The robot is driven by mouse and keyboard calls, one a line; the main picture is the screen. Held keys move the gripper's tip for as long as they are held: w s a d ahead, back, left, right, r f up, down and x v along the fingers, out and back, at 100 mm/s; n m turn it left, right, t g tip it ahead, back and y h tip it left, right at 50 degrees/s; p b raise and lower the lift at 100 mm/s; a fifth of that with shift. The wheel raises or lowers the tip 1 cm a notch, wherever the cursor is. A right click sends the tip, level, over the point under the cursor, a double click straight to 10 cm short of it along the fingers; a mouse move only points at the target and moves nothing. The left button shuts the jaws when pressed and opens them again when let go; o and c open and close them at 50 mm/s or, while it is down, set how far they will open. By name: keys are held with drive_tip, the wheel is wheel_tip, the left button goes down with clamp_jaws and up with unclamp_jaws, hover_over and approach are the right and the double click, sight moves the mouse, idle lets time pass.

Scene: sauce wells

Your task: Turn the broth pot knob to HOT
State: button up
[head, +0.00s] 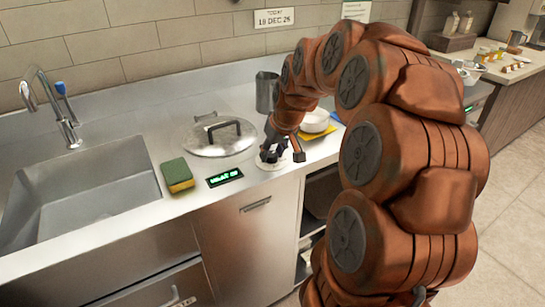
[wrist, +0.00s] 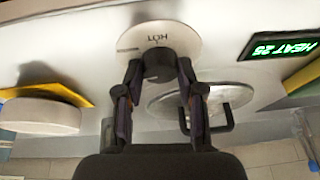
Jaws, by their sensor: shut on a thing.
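The knob (wrist: 159,62) is dark and round, and it sits on a white round dial plate (wrist: 190,35) marked HOT. The plate also has a thin line to the left of the word in the wrist view. My gripper (wrist: 159,72) is shut on the knob, one finger on each side. In the head view my gripper (head: 272,152) is over the dial plate (head: 285,164) near the counter's front edge and hides most of the knob. I cannot tell where the knob points. A display (wrist: 283,46) reads HEAT 25 in green; it also shows in the head view (head: 225,177).
A round metal lid (head: 205,148) with a dark handle lies behind the display. A green and yellow sponge (head: 178,174) is left of the display, by the sink (head: 85,195). A metal container (head: 266,92) and a white bowl (head: 314,122) stand close behind my gripper.

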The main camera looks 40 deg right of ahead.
drive_tip(key=m+h+b, duration=0.1)
drive_tip(key=m, duration=0.3)
drive_tip(key=shift+m+h, duration=0.3)
drive_tip(key=shift+h, duration=0.1)
drive_tip(key=m+g+h, duration=0.1)
drive_tip(key=m, duration=0.4)
drive_tip(key=shift+w+a+g+h, duration=0.1)
drive_tip(key=shift+a+g+h, duration=0.05)
drive_tip(key=shift+g+h, duration=0.25)
drive_tip(key=m+g, duration=0.1)
drive_tip(key=m, duration=0.4)
drive_tip(key=shift+r+h+p, duration=0.1)
drive_tip(key=shift+h+p, duration=0.2)
drive_tip(key=shift+h, duration=0.1)
drive_tip(key=m+g+p, duration=0.1)
drive_tip(key=m+g, duration=0.1)
drive_tip(key=m, duration=0.3)
drive_tip(key=shift+w+a, duration=0.1)
drive_tip(key=shift+w, duration=0.05)
drive_tip(key=shift+g, duration=0.3)
drive_tip(key=o, duration=1.1)
drive_tip(key=shift+o, duration=0.2)
drive_tip(key=v, duration=1.1)
drive_tip(key=shift+a+r, duration=0.25)
drive_tip(key=shift+r, duration=0.1)
